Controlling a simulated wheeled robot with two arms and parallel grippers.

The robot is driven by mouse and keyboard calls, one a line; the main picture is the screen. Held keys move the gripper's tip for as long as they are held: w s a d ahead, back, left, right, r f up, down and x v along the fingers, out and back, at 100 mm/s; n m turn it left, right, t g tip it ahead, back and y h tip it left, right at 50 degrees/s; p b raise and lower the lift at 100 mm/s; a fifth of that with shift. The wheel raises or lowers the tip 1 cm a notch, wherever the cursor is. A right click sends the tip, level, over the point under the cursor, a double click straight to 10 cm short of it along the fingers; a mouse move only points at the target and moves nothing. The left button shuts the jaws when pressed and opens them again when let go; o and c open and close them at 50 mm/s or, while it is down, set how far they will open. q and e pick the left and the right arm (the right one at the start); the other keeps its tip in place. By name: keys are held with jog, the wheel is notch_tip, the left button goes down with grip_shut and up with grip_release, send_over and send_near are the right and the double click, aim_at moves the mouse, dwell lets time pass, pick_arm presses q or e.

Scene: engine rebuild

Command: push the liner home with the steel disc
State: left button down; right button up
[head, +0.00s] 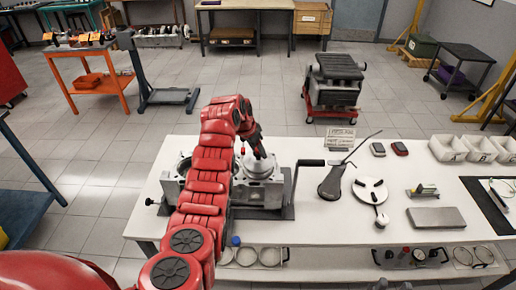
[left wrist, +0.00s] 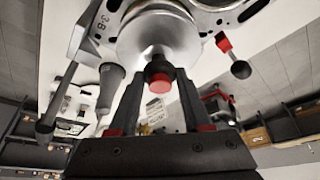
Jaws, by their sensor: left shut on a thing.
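The steel disc (head: 249,171) lies over the right bore of the grey engine block (head: 265,197), which stands at the left of the white table. My left gripper (head: 258,150) is above it, shut on the disc's short handle. In the left wrist view the disc (left wrist: 140,40) fills the top middle, and its dark, red-ended handle (left wrist: 160,80) sits between my left gripper's fingers (left wrist: 158,100). I cannot make out the liner apart from the disc, or how deep it sits. My arm hides part of the block. My right gripper is not in view.
A black crank handle (head: 311,163) stands just right of the block. Further right lie a dark tool with a thin rod (head: 331,183), a round white fixture (head: 371,190) and a flat grey plate (head: 437,217). White bins (head: 448,148) stand at the back right.

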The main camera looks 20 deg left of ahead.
pick_arm(q)
jog(key=shift+s+f+b, duration=0.1)
jog(key=shift+f+b, duration=0.15)
jog(key=shift+b, duration=0.25)
dwell(0.4)
dwell(0.3)
jog(key=shift+c, duration=1.3)
grip_release()
jog(key=shift+a+r, duration=0.1)
jog(key=shift+s+r+b, duration=0.15)
jog(key=shift+r+b, duration=0.1)
jog(key=shift+b, duration=0.05)
jog(key=p+v, duration=0.4)
jog(key=v, duration=1.2)
jog(key=shift+s+r, duration=0.2)
jog(key=shift+r, duration=0.1)
